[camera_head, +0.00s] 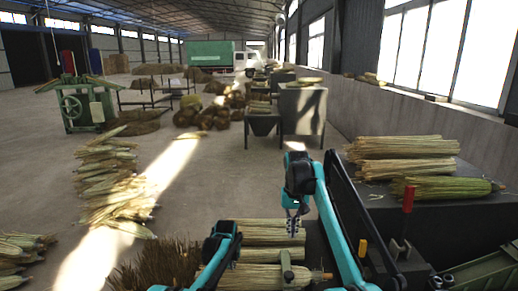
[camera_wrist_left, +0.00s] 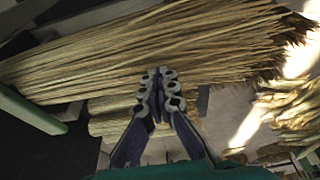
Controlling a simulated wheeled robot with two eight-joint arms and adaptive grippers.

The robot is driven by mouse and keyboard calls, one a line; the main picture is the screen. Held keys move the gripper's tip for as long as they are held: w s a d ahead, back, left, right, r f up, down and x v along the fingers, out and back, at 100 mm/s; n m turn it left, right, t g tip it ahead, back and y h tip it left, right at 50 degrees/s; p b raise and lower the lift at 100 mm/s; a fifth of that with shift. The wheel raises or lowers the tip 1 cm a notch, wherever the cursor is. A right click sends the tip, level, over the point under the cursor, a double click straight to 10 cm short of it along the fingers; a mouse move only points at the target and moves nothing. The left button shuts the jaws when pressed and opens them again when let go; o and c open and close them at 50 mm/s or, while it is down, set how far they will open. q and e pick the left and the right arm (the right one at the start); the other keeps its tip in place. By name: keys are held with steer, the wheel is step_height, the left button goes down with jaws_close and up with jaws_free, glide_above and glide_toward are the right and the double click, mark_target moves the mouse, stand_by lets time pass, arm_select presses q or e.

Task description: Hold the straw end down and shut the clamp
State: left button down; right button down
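Straw bundles lie in front of me at the bottom of the head view, an upper one (camera_head: 262,234) and a lower one (camera_head: 250,277). A pale green upright post (camera_head: 286,268) stands over the lower bundle. A lever with a red handle (camera_head: 408,198), which looks like the clamp's, stands upright at the right. My left gripper (camera_wrist_left: 159,74) has its fingers together over a straw bundle (camera_wrist_left: 170,50) in the left wrist view; nothing shows between them. My right gripper (camera_head: 293,226) points down just above the upper bundle; its fingers are too small to judge.
A dark bench (camera_head: 455,208) at the right carries straw bundles (camera_head: 405,157). Brown bristly straw (camera_head: 160,266) lies at the lower left. A straw pile (camera_head: 112,185) lies on the floor, and a green machine (camera_head: 87,103) stands farther back. The central floor is open.

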arm_select(q)
steer(key=shift+w+r+p, duration=0.15)
steer(key=shift+r+p, duration=0.25)
steer(key=shift+r, duration=0.2)
step_height(320, 180, up, 8)
steer(key=p, duration=0.4)
stand_by(0.7)
